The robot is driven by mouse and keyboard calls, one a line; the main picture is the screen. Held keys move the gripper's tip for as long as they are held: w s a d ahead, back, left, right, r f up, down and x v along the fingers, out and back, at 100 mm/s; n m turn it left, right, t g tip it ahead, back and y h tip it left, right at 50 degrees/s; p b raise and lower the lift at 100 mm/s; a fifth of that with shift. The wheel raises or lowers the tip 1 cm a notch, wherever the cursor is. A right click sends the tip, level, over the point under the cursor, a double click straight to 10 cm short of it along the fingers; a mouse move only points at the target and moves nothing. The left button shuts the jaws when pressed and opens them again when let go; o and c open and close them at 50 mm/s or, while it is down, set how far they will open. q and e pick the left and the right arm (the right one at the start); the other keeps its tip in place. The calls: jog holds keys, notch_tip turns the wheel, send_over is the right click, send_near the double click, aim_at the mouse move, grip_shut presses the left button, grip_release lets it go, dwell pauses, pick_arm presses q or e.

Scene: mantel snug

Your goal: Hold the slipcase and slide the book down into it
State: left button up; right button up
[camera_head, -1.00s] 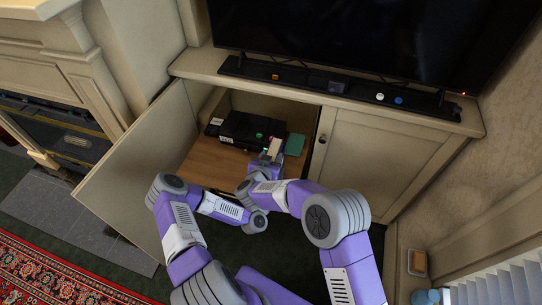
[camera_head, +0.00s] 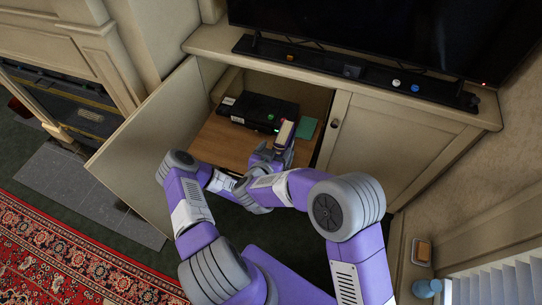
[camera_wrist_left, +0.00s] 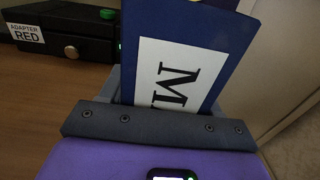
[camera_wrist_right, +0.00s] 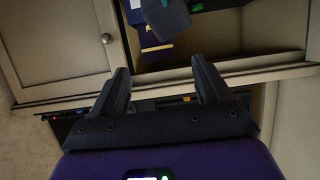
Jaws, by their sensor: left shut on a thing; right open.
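My left gripper (camera_wrist_left: 165,95) is shut on the slipcase (camera_wrist_left: 185,45), a dark blue upright case with a white label and a large black letter. Its upper end shows cream (camera_head: 285,131) in the head view, inside the cabinet opening. I cannot tell whether the book is in it. My right gripper (camera_wrist_right: 160,75) is open, with nothing between its fingers. Its inverted view shows the blue slipcase (camera_wrist_right: 152,32) beyond the fingertips, partly hidden by a grey part. In the head view the two hands overlap in front of the cabinet.
A black box (camera_head: 262,110) lies on the wooden shelf (camera_head: 222,143) to the left, labelled ADAPTER RED. A flat green thing (camera_head: 306,127) lies to the right. The left cabinet door (camera_head: 150,140) stands open; the right one (camera_head: 385,145) is closed. A soundbar (camera_head: 350,72) lies above.

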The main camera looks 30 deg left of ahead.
jog(key=shift+v, duration=2.25)
pick_arm(q)
jog(key=o, duration=1.2)
jog(key=v, duration=1.2)
pick_arm(e)
jog(key=shift+w, duration=0.1)
